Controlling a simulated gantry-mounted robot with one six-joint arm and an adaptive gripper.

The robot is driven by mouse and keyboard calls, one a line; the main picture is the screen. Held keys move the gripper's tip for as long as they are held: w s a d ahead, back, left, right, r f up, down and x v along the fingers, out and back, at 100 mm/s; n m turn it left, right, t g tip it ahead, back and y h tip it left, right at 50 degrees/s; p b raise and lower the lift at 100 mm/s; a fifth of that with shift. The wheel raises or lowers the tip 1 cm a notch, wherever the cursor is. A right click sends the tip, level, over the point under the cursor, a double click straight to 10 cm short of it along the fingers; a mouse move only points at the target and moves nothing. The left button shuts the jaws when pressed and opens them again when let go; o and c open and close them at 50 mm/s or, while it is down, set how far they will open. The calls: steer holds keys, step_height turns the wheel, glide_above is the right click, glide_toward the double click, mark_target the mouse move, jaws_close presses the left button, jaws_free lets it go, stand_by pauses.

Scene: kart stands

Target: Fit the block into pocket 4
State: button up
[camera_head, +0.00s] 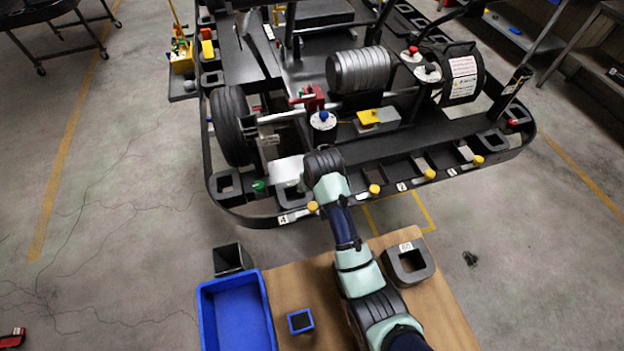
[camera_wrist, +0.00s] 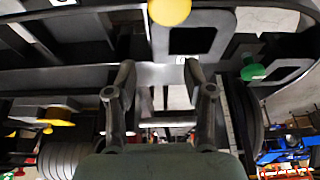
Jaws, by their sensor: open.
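A small blue-edged square with a dark middle (camera_head: 301,321) lies on the wooden table; it looks like the block, but I cannot tell for sure. The label 4 (camera_head: 283,219) is on the kart's front rail. A square pocket (camera_wrist: 218,22) shows beside a yellow knob in the wrist view, and appears to be pocket 4. My gripper (camera_wrist: 159,72) is open, with nothing seen held between its fingers. It hangs over the kart's front edge near that pocket. In the head view my wrist hides most of the gripper.
A grey block labelled 60 (camera_head: 424,270) is right of my arm. A green knob (camera_head: 259,186) and yellow knobs (camera_head: 374,189) line the kart rail.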

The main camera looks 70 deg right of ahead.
steer(key=v, duration=0.2)
steer(key=shift+s+a+r, duration=0.1)
steer(key=shift+a+r, duration=0.05)
steer(key=shift+r, duration=0.25)
steer(key=w+a+r+n+t, duration=0.2)
steer(key=w+a+r, duration=0.25)
steer(key=a, duration=0.45)
steer(key=w+a+r+n+t, duration=0.25)
steer(key=w+a, duration=0.35)
steer(key=a, duration=0.4)
steer(key=s+a+r+n+t+y, duration=0.1)
steer(key=a+r+n+t, duration=0.1)
steer(key=a+r, duration=0.4)
steer(key=s+a+r+n+t+y, duration=0.2)
steer(key=a+r, duration=0.4)
steer(key=a, duration=1)
steer(key=shift+a+n+t+y, duration=0.3)
steer(key=shift+n+t, duration=0.35)
steer(key=shift+n, duration=0.2)
